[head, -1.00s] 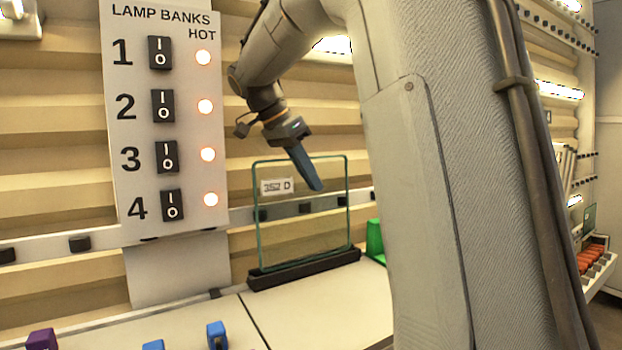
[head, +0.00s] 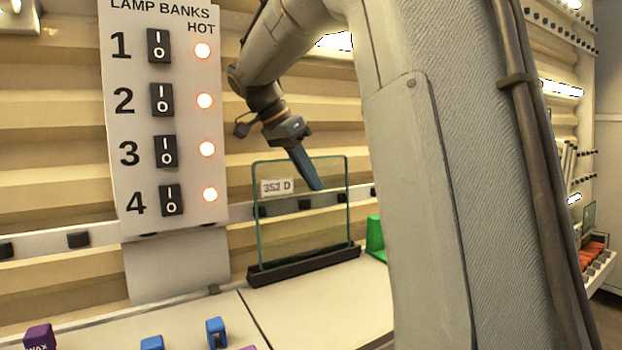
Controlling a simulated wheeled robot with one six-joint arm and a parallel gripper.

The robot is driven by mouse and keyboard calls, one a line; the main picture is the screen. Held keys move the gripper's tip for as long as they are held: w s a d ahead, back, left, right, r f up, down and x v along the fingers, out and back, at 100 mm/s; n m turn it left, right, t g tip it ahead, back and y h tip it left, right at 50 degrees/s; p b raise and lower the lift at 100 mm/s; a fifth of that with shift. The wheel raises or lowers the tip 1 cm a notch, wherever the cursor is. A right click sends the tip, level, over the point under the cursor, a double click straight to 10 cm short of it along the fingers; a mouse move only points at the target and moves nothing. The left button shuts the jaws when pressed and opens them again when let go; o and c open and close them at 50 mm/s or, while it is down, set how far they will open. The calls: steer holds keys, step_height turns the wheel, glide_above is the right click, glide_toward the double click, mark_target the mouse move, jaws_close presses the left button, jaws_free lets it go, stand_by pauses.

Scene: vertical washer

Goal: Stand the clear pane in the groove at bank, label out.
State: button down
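The clear pane (head: 300,230) stands upright with its lower edge at a long black holder (head: 304,266) on the white counter. I cannot tell exactly how deep it sits in the groove. A white label (head: 276,187) reading "352 D" is at its upper left and reads the right way round from here. My gripper (head: 317,187) points down at the pane's top edge, right of the label. Its blue fingers overlap the pane in the picture. They show as one narrow shape, so I cannot tell whether they grip the pane.
The lamp banks panel (head: 193,222) with several switches and lit hot lamps stands left of the pane. A green block (head: 375,238) is close to the holder's right end. Blue blocks (head: 216,332) and a purple block (head: 39,338) are at the counter's front left.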

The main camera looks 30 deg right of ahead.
steer(key=shift+f+b, duration=0.45)
steer(key=shift+f, duration=0.1)
stand_by(0.8)
steer(key=c, duration=1.9)
jaws_free()
steer(key=shift+s, duration=0.1)
steer(key=shift+f, duration=0.1)
steer(key=p+v, duration=0.4)
steer(key=v, duration=0.3)
steer(key=shift+d+p, duration=0.15)
steer(key=shift+p, duration=0.2)
steer(key=shift+a+r+p, duration=0.2)
steer(key=shift+r+p, duration=0.1)
steer(key=shift+r, duration=0.3)
steer(key=shift+r, duration=0.1)
steer(key=shift+r, duration=0.25)
